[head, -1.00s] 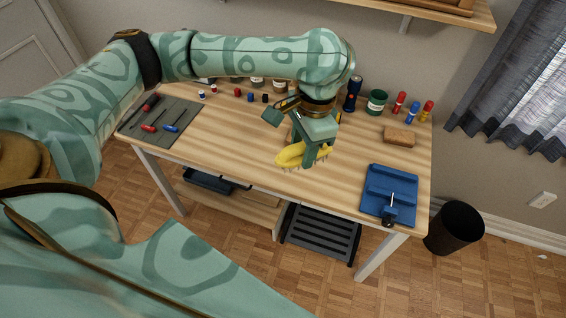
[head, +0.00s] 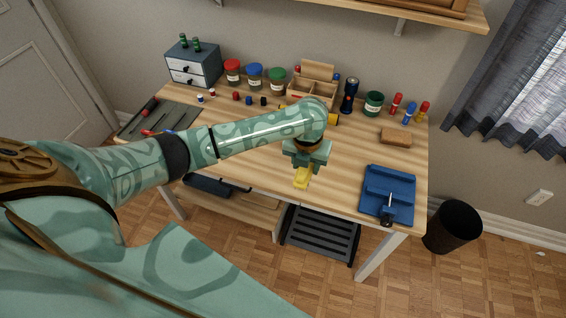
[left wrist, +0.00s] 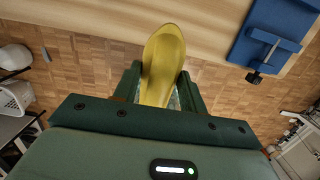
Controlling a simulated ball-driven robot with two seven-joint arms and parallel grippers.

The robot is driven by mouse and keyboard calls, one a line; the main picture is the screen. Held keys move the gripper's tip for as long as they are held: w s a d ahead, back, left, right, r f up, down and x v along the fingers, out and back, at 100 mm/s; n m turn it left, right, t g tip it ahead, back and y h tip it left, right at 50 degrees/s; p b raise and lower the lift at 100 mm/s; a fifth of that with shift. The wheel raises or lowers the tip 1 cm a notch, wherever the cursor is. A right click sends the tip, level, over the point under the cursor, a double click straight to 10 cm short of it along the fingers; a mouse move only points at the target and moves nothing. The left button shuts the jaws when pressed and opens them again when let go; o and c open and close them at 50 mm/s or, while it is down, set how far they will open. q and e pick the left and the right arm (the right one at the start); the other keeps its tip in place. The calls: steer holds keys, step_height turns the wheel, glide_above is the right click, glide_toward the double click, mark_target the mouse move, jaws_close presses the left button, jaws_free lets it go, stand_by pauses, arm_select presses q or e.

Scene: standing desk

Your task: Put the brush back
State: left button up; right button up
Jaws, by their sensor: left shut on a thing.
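The yellow brush (head: 302,178) is in my left gripper (head: 305,164), over the front part of the wooden desk (head: 340,165), close to its front edge. In the left wrist view the brush (left wrist: 164,52) stands out between the two dark green fingers (left wrist: 160,88), smooth yellow side showing. The fingers are shut on it. Its bristles are hidden now. My right gripper is in neither view.
A blue vise-like fixture (head: 388,193) sits at the desk's front right, with a tan block (head: 396,137) behind it. Jars, a flashlight (head: 348,96) and a wooden organizer (head: 314,88) line the back. A grey mat (head: 178,118) lies left. A black bin (head: 453,228) stands on the floor.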

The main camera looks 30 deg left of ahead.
arm_select(q)
steer(key=w+a+f+b, duration=0.2)
steer(key=a, duration=0.1)
steer(key=w+a+f+b, duration=0.1)
steer(key=a+f+b, duration=0.1)
steer(key=a+f, duration=0.1)
steer(key=w+a+f+b, duration=0.2)
steer(key=a+f, duration=0.1)
steer(key=a, duration=0.1)
steer(key=shift+w+f, duration=0.2)
steer(key=shift+w, duration=0.1)
steer(key=shift+w+a+f+b, duration=0.25)
steer(key=shift+a+b, duration=0.1)
steer(key=shift+a, duration=0.05)
steer(key=f, duration=0.1)
steer(key=f+b, duration=0.2)
steer(key=f, duration=0.1)
steer(key=shift+w+a, duration=0.15)
steer(key=shift+a, duration=0.2)
steer(key=shift+r, duration=0.15)
